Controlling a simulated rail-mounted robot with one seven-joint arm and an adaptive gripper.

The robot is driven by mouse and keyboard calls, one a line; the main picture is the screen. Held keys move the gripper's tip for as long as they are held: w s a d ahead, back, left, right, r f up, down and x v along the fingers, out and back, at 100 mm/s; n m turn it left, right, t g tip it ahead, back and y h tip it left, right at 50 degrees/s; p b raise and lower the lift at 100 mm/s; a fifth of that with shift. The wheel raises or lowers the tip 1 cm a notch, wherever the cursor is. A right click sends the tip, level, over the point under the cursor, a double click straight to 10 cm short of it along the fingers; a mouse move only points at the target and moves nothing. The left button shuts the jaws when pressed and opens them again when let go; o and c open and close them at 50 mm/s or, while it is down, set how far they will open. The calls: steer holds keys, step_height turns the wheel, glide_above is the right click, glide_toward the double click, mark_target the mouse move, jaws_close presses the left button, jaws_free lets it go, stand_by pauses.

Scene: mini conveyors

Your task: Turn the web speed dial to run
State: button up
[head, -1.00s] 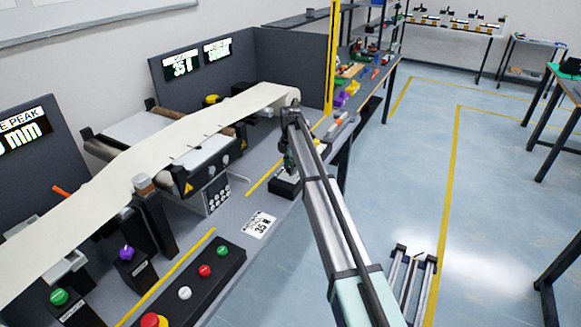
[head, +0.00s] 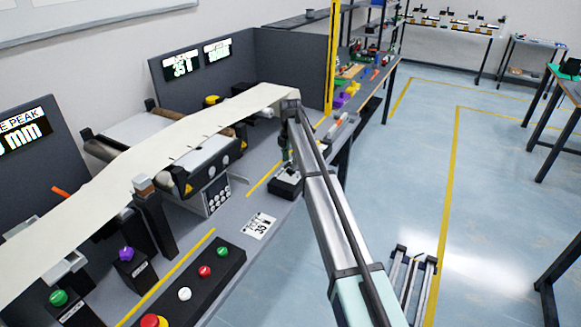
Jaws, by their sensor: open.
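My gripper (head: 287,162) points down from the end of my arm, just above a small black box (head: 285,188) at the bench's right edge. The jaws are small and dark here, but they look open, with nothing seen between them. Whether they touch the box top cannot be told. A dial on that box is not clearly visible; my gripper covers part of it. A purple knob (head: 126,254) and a green knob (head: 58,298) sit on other black boxes at the left front. No label that I can read names the web speed dial.
A pale web (head: 130,160) runs across rollers over the bench. A button panel (head: 205,283) with red, white and green buttons is at the front. A yellow post (head: 332,60) stands behind.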

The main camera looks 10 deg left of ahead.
step_height(320, 180, up, 9)
stand_by(0.3)
steer(key=s+d+f+m, duration=0.5)
steer(key=s+d+f, duration=0.2)
steer(key=f, duration=0.2)
steer(key=s+d+f+m, duration=0.4)
steer(key=s+d+f, duration=0.3)
steer(key=s+f, duration=0.15)
steer(key=s+d+f+m, duration=0.5)
steer(key=s+f+m, duration=0.1)
steer(key=s, duration=0.3)
steer(key=s+d+f+m, duration=0.5)
steer(key=s+f, duration=0.2)
steer(key=s, duration=0.2)
steer(key=s+d+f+m+g, duration=0.1)
steer(key=s+f+g, duration=0.1)
steer(key=s+f, duration=0.5)
steer(key=s+d+f+m+g, duration=0.1)
steer(key=s+f, duration=0.6)
steer(key=s, duration=1.2)
steer(key=s+d+f+m+g, duration=0.1)
steer(key=s+f+m+g, duration=0.2)
steer(key=s+f, duration=0.4)
steer(key=s, duration=0.6)
steer(key=shift+s+d+g, duration=0.2)
steer(key=shift+d+g, duration=0.1)
steer(key=shift+g, duration=0.1)
